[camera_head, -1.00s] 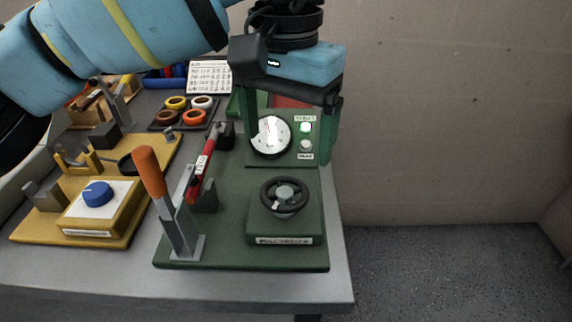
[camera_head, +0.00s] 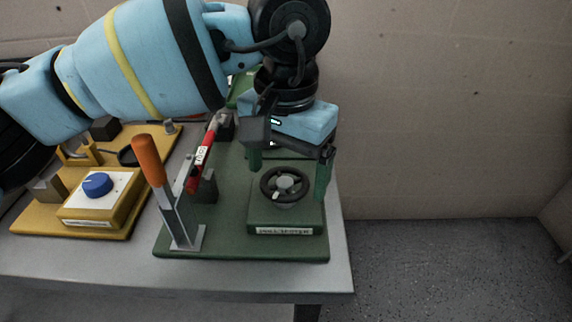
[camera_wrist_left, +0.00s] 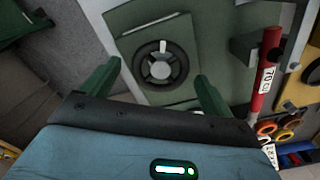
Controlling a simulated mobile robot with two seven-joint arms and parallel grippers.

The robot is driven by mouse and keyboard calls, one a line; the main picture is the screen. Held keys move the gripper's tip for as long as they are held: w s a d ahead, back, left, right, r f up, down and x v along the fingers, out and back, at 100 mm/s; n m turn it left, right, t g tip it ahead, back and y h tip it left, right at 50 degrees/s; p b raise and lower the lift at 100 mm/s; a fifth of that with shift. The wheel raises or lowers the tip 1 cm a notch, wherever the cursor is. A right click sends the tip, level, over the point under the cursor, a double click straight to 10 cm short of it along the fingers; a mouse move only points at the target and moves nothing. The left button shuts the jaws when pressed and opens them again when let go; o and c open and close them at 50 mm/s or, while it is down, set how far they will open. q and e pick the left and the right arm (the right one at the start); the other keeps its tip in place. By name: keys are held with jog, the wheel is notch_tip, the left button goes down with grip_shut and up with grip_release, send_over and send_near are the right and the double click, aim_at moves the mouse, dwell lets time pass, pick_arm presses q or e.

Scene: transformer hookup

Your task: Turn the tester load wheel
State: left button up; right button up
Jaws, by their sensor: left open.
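The tester load wheel (camera_head: 284,185) is a black ring with a grey hub and a small light handle. It sits on a green box on the green tester board (camera_head: 225,246). My left gripper (camera_head: 289,172) is open just above and behind the wheel, its green fingers spread wide to either side. In the left wrist view the wheel (camera_wrist_left: 160,66) lies ahead of and between the open fingertips (camera_wrist_left: 158,75), with no visible contact. The tester dial is mostly hidden behind my gripper. My right gripper is not in view.
An orange-handled lever (camera_head: 150,160) stands upright left of the wheel. A yellow board with a blue knob (camera_head: 97,184) is at the left. The table's right edge is close to the tester, with open floor beyond.

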pick_arm(q)
jog(key=c, duration=1)
jog(key=shift+n, duration=0.3)
